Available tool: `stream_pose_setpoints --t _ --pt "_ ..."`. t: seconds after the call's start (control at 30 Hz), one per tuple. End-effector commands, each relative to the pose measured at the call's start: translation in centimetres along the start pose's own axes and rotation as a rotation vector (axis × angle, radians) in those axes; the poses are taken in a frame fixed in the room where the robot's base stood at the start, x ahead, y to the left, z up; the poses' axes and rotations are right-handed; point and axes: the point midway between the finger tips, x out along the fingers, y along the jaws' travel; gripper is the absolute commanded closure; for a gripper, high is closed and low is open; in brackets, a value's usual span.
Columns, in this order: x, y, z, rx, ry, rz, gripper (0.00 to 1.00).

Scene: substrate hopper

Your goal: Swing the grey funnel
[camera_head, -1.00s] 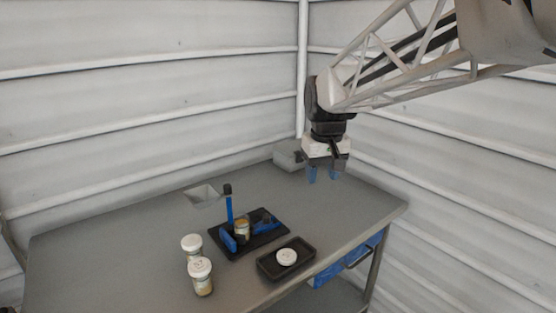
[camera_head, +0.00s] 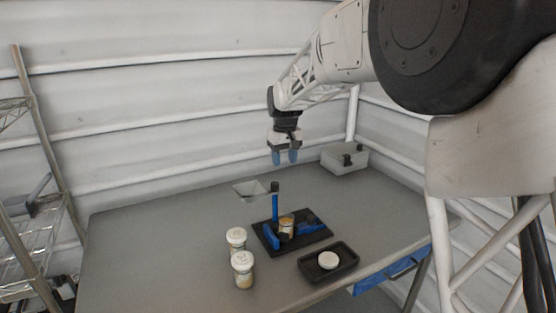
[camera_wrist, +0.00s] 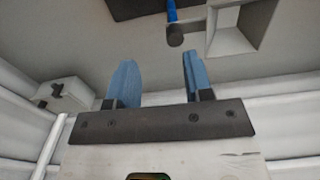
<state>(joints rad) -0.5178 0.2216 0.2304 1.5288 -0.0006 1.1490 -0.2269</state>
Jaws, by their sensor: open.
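The grey funnel (camera_head: 251,191) is a square, open-topped hopper held out to the left of a blue post (camera_head: 275,205) with a black top. The post stands on a black base plate (camera_head: 310,239) on the table. In the wrist view the funnel (camera_wrist: 240,30) shows at the top right, beside the black post cap (camera_wrist: 175,36). My gripper (camera_head: 284,158) has blue fingers pointing down. It is open and empty, above and behind the post and apart from it. The wrist view shows the two fingers (camera_wrist: 158,80) spread with nothing between them.
A jar (camera_head: 286,225) stands on the base plate among blue parts. Two white-lidded jars (camera_head: 243,270) (camera_head: 236,239) stand front left. A black tray (camera_head: 343,268) holds a white lid (camera_head: 328,260). A grey box (camera_head: 344,160) sits at the back right. The table's left part is clear.

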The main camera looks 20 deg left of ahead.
Motion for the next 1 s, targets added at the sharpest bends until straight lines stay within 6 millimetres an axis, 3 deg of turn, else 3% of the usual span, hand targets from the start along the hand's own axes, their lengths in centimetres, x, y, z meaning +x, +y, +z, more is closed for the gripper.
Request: stream_pose_setpoints --t 0.1,0.23,0.77,1.0 --pt "1.0 -1.1 -2.0 -0.025 -0.007 -0.002 0.53" --pt "1.4 -1.7 -3.1 -0.038 -0.010 -0.003 0.53" --pt "1.7 -1.8 -3.2 -0.041 -0.012 -0.003 0.53" --pt "3.0 -1.8 -3.2 -0.040 -0.013 -0.004 0.53"
